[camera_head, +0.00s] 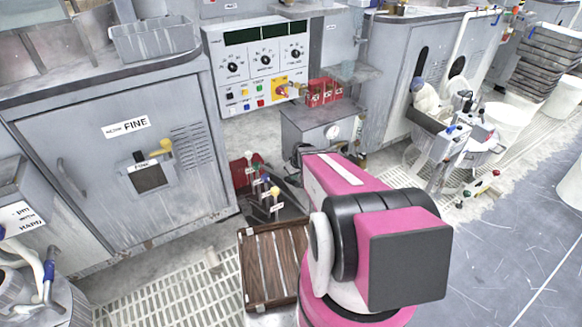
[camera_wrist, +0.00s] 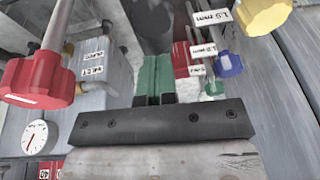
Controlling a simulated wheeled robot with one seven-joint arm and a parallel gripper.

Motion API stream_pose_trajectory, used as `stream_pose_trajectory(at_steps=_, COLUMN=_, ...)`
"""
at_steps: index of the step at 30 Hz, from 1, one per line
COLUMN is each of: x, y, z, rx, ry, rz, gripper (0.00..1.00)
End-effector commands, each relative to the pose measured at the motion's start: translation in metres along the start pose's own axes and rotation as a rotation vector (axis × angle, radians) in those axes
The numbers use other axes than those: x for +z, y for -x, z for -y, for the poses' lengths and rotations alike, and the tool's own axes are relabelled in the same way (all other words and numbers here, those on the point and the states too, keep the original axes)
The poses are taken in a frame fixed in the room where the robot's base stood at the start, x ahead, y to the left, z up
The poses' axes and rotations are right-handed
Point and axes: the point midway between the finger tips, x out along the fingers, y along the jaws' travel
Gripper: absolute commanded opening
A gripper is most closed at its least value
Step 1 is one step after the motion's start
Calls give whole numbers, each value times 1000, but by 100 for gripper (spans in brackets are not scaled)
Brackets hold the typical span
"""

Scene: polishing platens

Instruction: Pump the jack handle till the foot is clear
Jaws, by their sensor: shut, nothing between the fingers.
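My gripper (camera_wrist: 154,97) is at the lower middle of the wrist view, its fingers together and nothing seen between them. Levers with coloured knobs and small labels stand beside the grey cabinet in the head view, one with a yellow knob (camera_head: 274,191). The wrist view shows a yellow knob (camera_wrist: 262,14) and a blue knob (camera_wrist: 229,66) at upper right, apart from my fingers. A large red knob (camera_wrist: 38,82) on a metal stem is at left. I cannot tell which part is the jack handle. The foot cannot be made out. My arm hides the gripper in the head view.
A dark wooden slatted pallet (camera_head: 250,290) lies in front of the levers on the floor. A grey cabinet marked FINE (camera_head: 90,180) is at left. A control panel (camera_head: 258,62) stands behind. A round gauge (camera_wrist: 35,138) is at left in the wrist view. Open floor is at right.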

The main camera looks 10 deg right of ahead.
Motion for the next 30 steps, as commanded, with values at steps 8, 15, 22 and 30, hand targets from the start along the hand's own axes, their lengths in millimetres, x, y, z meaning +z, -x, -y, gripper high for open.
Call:
stream_pose_trajectory(at_steps=8, x=33, y=-32, z=-2, rx=2, ry=0, rz=-39, gripper=0)
stream_pose_trajectory(at_steps=15, x=56, y=-57, z=-4, rx=1, ry=1, rz=-36, gripper=0)
stream_pose_trajectory(at_steps=22, x=60, y=-67, z=-6, rx=1, ry=-1, rz=-32, gripper=0)
stream_pose_trajectory(at_steps=30, x=57, y=-71, z=-9, rx=1, ry=-4, rz=-32, gripper=0)
